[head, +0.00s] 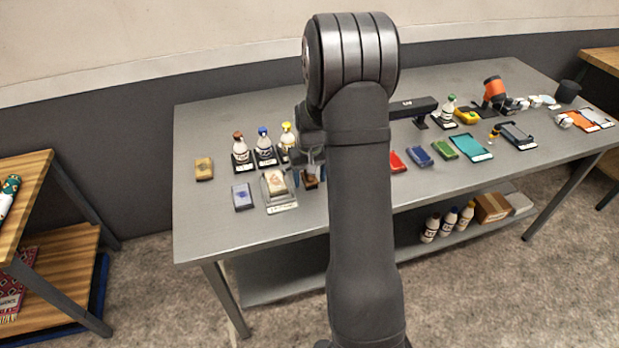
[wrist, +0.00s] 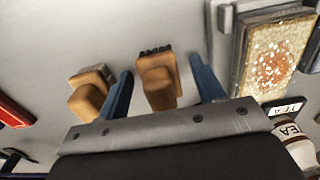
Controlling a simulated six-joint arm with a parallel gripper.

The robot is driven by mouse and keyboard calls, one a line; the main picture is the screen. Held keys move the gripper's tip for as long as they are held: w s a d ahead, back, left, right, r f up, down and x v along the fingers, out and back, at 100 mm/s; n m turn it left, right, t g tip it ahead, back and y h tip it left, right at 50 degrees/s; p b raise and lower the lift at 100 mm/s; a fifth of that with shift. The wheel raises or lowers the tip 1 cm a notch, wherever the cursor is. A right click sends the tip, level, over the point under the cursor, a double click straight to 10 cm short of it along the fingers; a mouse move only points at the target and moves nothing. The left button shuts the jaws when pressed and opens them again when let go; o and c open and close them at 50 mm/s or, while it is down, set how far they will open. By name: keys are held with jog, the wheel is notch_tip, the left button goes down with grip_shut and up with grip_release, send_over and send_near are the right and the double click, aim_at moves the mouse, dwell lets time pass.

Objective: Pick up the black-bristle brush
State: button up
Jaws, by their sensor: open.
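In the wrist view, a brush with a tan wooden body and black bristles (wrist: 157,72) lies between the two blue fingers of my gripper (wrist: 161,68). The fingers are apart, with a gap visible on each side of the brush. The bristles show as a dark row at its far end. A second tan wooden block or brush (wrist: 90,92) lies just left of the left finger; its bristles are not clear. In the head view my gripper (head: 314,165) is low over the table, partly hidden by my arm.
A framed tray with a speckled tan piece (wrist: 272,55) lies right of my gripper in the wrist view. Labelled bottles (head: 264,146) stand behind it on the grey table (head: 215,220). A red block (head: 397,162) and other coloured items lie to the right.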

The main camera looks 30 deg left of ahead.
jog(key=c, duration=1.1)
jog(key=shift+r, duration=0.1)
jog(key=shift+r, duration=0.3)
jog(key=r, duration=0.3)
jog(key=shift+w+d+r, duration=0.1)
jog(key=shift+d+r, duration=0.1)
jog(key=shift+r, duration=0.2)
jog(key=d+r, duration=0.6)
jog(key=d, duration=0.5)
jog(key=shift+w+d+r, duration=0.15)
jog(key=shift+w+r, duration=0.05)
jog(key=shift+w, duration=0.1)
